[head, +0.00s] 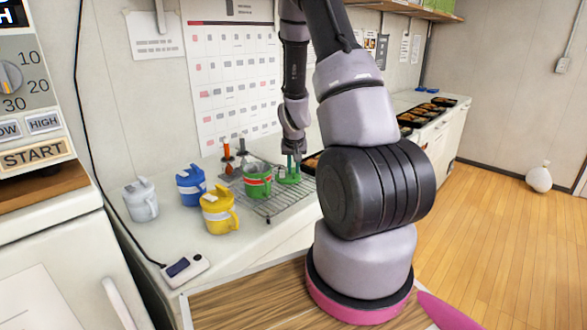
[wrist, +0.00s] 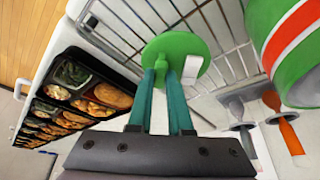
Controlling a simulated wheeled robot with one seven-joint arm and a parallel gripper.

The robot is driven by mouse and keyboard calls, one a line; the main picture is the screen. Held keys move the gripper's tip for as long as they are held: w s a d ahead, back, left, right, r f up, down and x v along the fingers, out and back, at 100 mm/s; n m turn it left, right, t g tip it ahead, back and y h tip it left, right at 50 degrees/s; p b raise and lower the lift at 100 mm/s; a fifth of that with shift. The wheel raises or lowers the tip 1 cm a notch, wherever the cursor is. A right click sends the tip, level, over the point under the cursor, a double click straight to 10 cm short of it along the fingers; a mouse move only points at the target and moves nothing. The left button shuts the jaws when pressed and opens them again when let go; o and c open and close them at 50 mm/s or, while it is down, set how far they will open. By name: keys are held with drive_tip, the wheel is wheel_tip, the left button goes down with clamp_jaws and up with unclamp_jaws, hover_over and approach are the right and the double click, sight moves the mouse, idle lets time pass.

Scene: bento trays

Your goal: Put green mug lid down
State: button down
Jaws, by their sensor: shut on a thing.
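My gripper (head: 291,166) is shut on the green mug lid (wrist: 178,45), a round green disc with a knob held between the teal fingertips. In the wrist view the lid is in front of the wire rack (wrist: 215,25); I cannot tell whether it touches it. In the head view the lid (head: 290,180) shows just right of the green mug (head: 257,182). The green mug has a red and white band and stands on the rack, beside the lid; it also shows at the right of the wrist view (wrist: 290,45).
A yellow mug (head: 218,212), a blue mug (head: 191,186) and a white mug (head: 140,200) stand on the counter to the left. Orange- and dark-handled tools (head: 227,155) stand behind the green mug. Bento trays (wrist: 75,95) lie beside the rack. A white power strip (head: 186,268) lies in front.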

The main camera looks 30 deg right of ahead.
drive_tip(key=shift+f, duration=0.1)
drive_tip(key=c, duration=0.8)
unclamp_jaws()
drive_tip(key=shift+c, duration=0.2)
drive_tip(key=s+a+r+t+y, duration=0.1)
drive_tip(key=s+a+r, duration=0.3)
drive_tip(key=r, duration=0.6)
drive_tip(key=s+a+r+y, duration=0.1)
drive_tip(key=s+a+r, duration=0.35)
drive_tip(key=r, duration=0.45)
drive_tip(key=s+a+r+t+y, duration=0.1)
drive_tip(key=s+a+r, duration=0.25)
drive_tip(key=r, duration=0.65)
drive_tip(key=s+a+r, duration=0.2)
drive_tip(key=s+r, duration=0.1)
drive_tip(key=s, duration=0.4)
drive_tip(key=s+a+r+t, duration=0.1)
drive_tip(key=s+a+r, duration=0.2)
drive_tip(key=s, duration=0.3)
drive_tip(key=shift+s+r+n+y, duration=0.35)
drive_tip(key=shift+r+n+y, duration=0.05)
drive_tip(key=shift+r, duration=0.4)
